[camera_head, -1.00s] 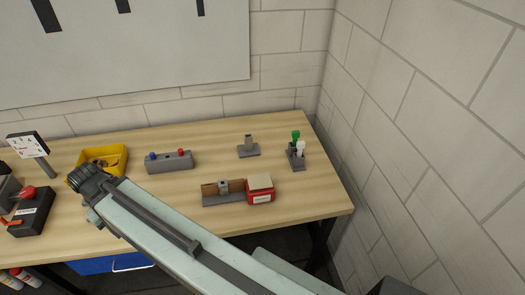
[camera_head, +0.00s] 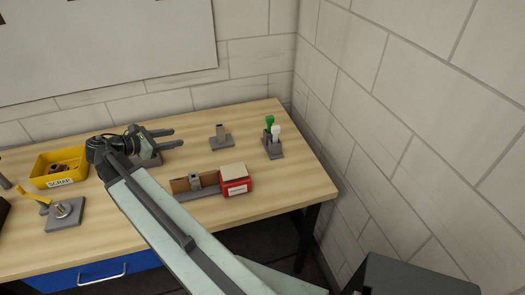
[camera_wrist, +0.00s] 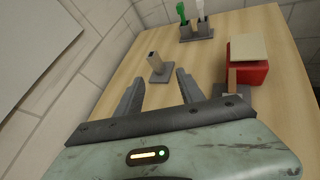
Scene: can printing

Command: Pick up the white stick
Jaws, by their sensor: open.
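The white stick (camera_head: 276,131) stands upright in a dark grey holder (camera_head: 273,149) at the right end of the table, next to a green stick (camera_head: 269,122). In the wrist view the white stick (camera_wrist: 202,10) shows at the top edge, partly cut off, beside the green stick (camera_wrist: 182,12). My gripper (camera_head: 172,138) is open and empty above the table, left of the holder and pointing right. In the wrist view its two fingers (camera_wrist: 158,92) are spread apart, with the holder well beyond them.
A grey block with a short post (camera_head: 221,137) stands between my gripper and the holder. A red box (camera_head: 235,184) and a grey-brown fixture (camera_head: 195,187) sit nearer the front edge. A yellow scrap bin (camera_head: 60,169) is at left. A brick wall (camera_head: 390,120) rises at right.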

